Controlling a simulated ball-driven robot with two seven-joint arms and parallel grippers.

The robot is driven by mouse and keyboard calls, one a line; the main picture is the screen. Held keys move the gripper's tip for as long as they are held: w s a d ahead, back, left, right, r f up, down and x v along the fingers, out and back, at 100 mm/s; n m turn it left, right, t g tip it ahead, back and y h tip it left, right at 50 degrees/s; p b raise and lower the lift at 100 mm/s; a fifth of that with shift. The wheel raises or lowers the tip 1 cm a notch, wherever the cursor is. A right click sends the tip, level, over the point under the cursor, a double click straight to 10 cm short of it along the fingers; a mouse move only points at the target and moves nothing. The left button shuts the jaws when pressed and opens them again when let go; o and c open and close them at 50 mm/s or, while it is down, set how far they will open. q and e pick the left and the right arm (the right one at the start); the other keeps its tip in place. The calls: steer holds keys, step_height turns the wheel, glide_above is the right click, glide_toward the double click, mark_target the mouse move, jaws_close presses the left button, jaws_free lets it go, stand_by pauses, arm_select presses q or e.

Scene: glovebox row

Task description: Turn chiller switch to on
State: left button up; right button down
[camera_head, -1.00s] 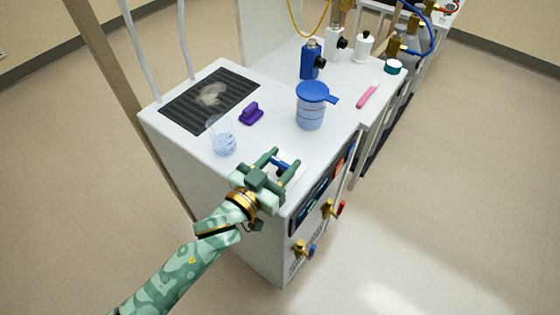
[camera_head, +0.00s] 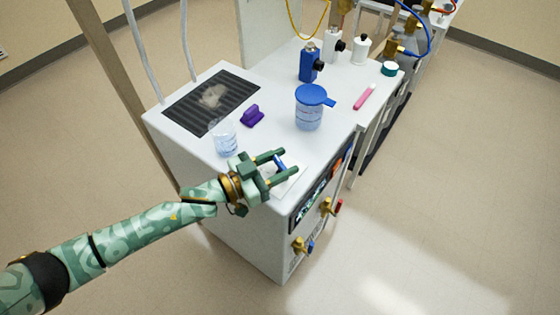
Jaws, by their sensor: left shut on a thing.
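The chiller (camera_head: 215,215) is a white box with a vented top and a dark front panel. Its switch appears as a small blue lever (camera_head: 280,162) on a white plate (camera_head: 293,181), near the front edge of the top. My left gripper (camera_head: 286,163) reaches in from the left, just above the top, with its green fingers on either side of the blue lever and shut on it. The fingers and palm hide part of the lever and plate, so its on or off marking cannot be read. My right gripper is not in view.
On the top stand a clear beaker (camera_head: 225,139), a purple object (camera_head: 252,116), a blue-lidded container (camera_head: 309,110) and a dark vent grille (camera_head: 180,108). A blue bottle (camera_head: 309,63) and a pink stick (camera_head: 366,97) are behind. Brass valves (camera_head: 301,244) stick out of the front.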

arm_select(q)
steer(key=shift+w+m+g+h, duration=0.1)
steer(key=shift+m+g+h, duration=0.35)
steer(key=shift+g, duration=0.25)
steer(key=shift+m+g, duration=0.25)
steer(key=shift+g, duration=0.05)
steer(key=o, duration=1)
steer(key=shift+a, duration=0.1)
steer(key=p+v, duration=0.1)
steer(key=v, duration=1.5)
steer(key=shift+a, duration=0.1)
